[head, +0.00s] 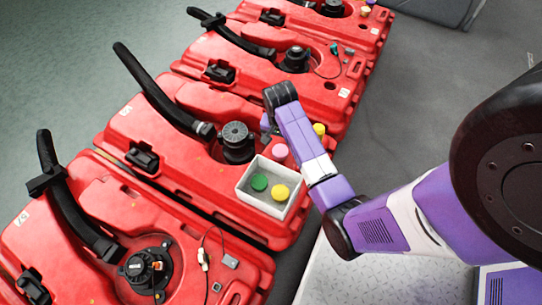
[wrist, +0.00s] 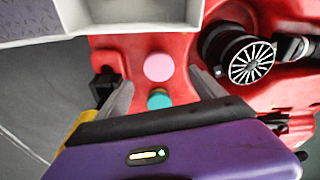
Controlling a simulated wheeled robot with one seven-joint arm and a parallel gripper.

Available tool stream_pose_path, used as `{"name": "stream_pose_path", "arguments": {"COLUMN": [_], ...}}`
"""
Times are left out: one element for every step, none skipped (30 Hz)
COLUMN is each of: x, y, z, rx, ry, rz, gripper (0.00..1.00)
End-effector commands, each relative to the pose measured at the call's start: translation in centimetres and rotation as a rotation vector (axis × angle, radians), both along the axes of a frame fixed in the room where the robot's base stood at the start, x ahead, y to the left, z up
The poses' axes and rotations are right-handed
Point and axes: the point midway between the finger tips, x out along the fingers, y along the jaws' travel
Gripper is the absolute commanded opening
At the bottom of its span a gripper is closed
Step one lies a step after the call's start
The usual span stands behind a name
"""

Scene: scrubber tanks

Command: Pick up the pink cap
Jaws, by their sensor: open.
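The pink cap (head: 280,152) sits upright on a red tank (head: 190,150), just beyond a white bin and next to a black round tank cap (head: 236,135). In the wrist view the pink cap (wrist: 158,67) lies between and slightly ahead of my gripper's fingertips (wrist: 160,80). The fingers are spread apart, with nothing held. A teal cap (wrist: 158,99) shows nearer my palm, between the fingers. In the head view my gripper (head: 268,122) is partly hidden behind my own wrist. I cannot tell its height above the tank.
The white bin (head: 256,205) holds a green cap (head: 259,182) and a yellow cap (head: 280,192). Another yellow cap (head: 319,129) stands beside my forearm. Black hoses (head: 155,85) rise from the neighbouring red tanks. In the wrist view the ribbed black tank cap (wrist: 250,62) is close right.

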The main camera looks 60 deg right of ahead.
Motion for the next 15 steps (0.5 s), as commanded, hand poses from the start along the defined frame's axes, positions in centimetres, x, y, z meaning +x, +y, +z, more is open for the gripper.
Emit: {"name": "stream_pose_path", "arguments": {"x": [-0.3,-0.4,-0.4,-0.4,-0.4,-0.3,-0.3,-0.3,-0.3,-0.3,-0.2,-0.2,-0.2,-0.2,-0.2], "y": [0.2,0.3,0.3,0.3,0.2,0.1,0.1,0.1,0.0,0.0,-0.1,-0.2,-0.2,-0.3,-0.5], "z": [-0.2,-0.4,-0.7,-1.0,-1.4,-1.8,-2.1,-2.4,-2.7,-2.9,-3.0,-3.3,-3.5,-3.9,-4.4], "rx": [0.011,0.014,0.014,0.014,0.014,0.013,0.014,0.014,0.014,0.014,0.013,0.012,0.012,0.012,0.012], "ry": [0.01,0.014,0.013,0.013,0.012,0.012,0.011,0.011,0.011,0.011,0.01,0.01,0.009,0.009,0.01], "rz": [-0.012,-0.019,-0.024,-0.026,-0.025,-0.024,-0.024,-0.024,-0.024,-0.023,-0.023,-0.023,-0.023,-0.024,-0.024], "gripper": [0.79,0.79,0.79,0.79,0.79,0.79,0.79,0.79,0.79,0.79,0.79,0.79,0.79,0.79,0.79]}}
